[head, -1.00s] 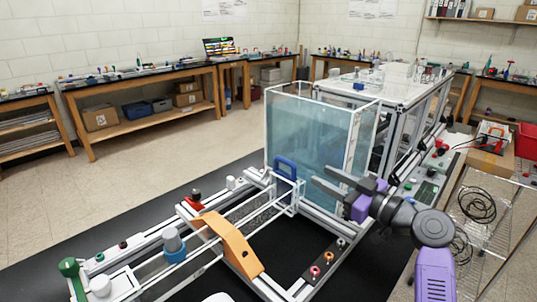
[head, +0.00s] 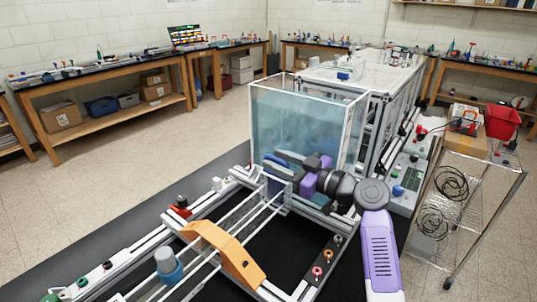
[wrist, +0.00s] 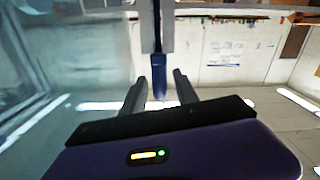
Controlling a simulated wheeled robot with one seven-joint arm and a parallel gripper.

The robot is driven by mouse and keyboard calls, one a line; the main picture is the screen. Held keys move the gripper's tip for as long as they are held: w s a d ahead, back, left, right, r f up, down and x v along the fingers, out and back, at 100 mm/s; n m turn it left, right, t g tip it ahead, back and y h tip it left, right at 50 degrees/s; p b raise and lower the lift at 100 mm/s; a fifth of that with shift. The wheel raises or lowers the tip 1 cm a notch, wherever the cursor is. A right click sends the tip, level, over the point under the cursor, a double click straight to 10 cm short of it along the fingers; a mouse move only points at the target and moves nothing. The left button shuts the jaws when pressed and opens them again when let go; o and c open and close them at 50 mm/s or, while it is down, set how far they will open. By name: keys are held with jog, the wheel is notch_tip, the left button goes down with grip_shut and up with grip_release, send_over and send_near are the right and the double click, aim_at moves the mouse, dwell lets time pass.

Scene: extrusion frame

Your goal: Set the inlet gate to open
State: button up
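The inlet gate's blue handle (head: 274,184) is at the near end of the clear water tank (head: 300,125), above the rail frame. In the head view my gripper (head: 276,166) is in front of it and hides much of it. In the wrist view the blue handle (wrist: 159,78) shows end-on between my two dark fingers (wrist: 159,88), with a gap on each side. The fingers are open. Whether they reach fully around the handle is hard to tell.
An orange arch (head: 225,250) spans the channel rails in front of the tank. A blue-grey knob (head: 168,264) is left of it. A wire cart (head: 465,190) stands at the right. The tank wall is close on the left in the wrist view.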

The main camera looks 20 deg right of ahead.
jog(key=shift+x, duration=1.45)
jog(key=shift+c, duration=0.5)
grip_shut()
jog(key=shift+d, duration=0.2)
